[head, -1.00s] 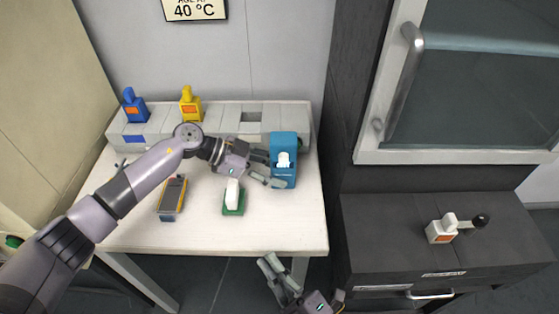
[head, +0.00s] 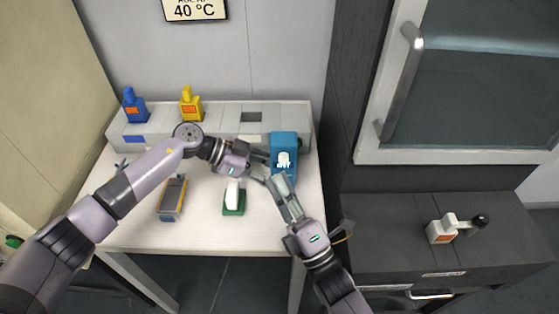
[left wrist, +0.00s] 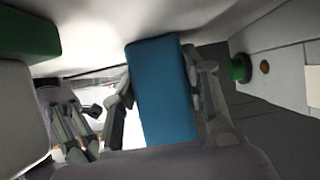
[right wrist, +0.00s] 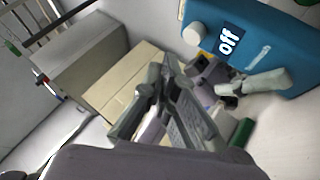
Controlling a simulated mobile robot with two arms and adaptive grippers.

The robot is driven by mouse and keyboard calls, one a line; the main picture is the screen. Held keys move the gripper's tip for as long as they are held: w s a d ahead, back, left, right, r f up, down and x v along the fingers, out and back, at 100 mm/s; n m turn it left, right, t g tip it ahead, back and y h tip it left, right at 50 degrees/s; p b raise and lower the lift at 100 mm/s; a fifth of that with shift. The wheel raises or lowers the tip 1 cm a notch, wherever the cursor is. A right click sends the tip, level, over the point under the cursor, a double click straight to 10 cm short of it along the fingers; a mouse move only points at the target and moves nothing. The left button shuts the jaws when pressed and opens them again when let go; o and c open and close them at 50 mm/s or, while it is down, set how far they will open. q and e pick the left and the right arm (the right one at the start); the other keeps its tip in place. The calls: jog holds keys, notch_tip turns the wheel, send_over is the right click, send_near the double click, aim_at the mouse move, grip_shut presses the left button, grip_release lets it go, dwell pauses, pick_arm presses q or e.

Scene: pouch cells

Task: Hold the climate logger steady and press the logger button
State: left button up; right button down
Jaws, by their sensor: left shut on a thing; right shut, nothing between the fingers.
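The climate logger (head: 284,141) is a blue box upright at the right end of the white table. In the right wrist view the logger (right wrist: 262,45) shows a dark screen reading "off" and a round white button (right wrist: 193,34). My left gripper (head: 263,166) is shut on the logger from its left side; the left wrist view shows the blue body (left wrist: 162,90) between the fingers. My right gripper (head: 279,184) is shut and empty, its fingertips just in front of and below the logger, apart from the button. The button also shows in the head view (head: 284,158).
A white piece on a green base (head: 234,200) stands left of my right gripper. A grey-yellow device (head: 172,198) lies further left. Blue (head: 135,105) and yellow (head: 191,104) items stand on the back ledge. A dark cabinet (head: 385,215) is at right.

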aim_at(283, 158)
jog(key=shift+w, duration=1.15)
dwell(0.6)
jog(key=shift+w, duration=0.15)
